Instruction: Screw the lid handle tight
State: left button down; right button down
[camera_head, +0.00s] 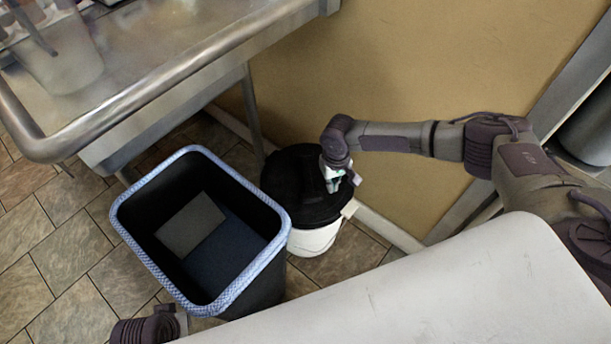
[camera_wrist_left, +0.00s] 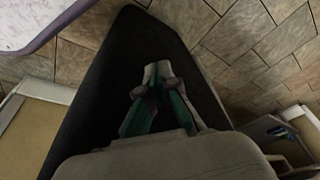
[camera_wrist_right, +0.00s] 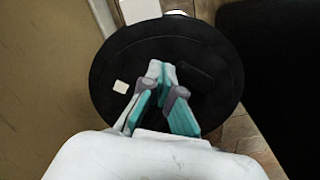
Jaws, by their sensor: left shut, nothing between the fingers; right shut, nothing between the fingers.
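The white bucket (camera_head: 313,240) stands on the floor against the wall with a round black lid (camera_head: 290,183) on top. The lid also fills the middle of the right wrist view (camera_wrist_right: 112,60), where a dark raised bar, seemingly the handle (camera_wrist_right: 195,77), lies just right of the fingertips. My right gripper (camera_head: 340,183) is over the lid, shut and empty, its fingertips (camera_wrist_right: 160,68) beside the handle. I cannot tell whether they touch it. My left gripper (camera_wrist_left: 157,72) is shut and empty, seen in the left wrist view in front of a dark surface.
An open black bin (camera_head: 135,215) with a blue-white rim stands left of the bucket, close to it. A metal table (camera_head: 190,45) with a clear container (camera_head: 60,65) is at upper left. The tan wall (camera_head: 400,70) is behind the bucket. Tiled floor (camera_head: 40,250) is free at left.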

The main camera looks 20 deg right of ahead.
aim_at(330, 198)
jog(key=shift+f, duration=0.2)
dwell(0.5)
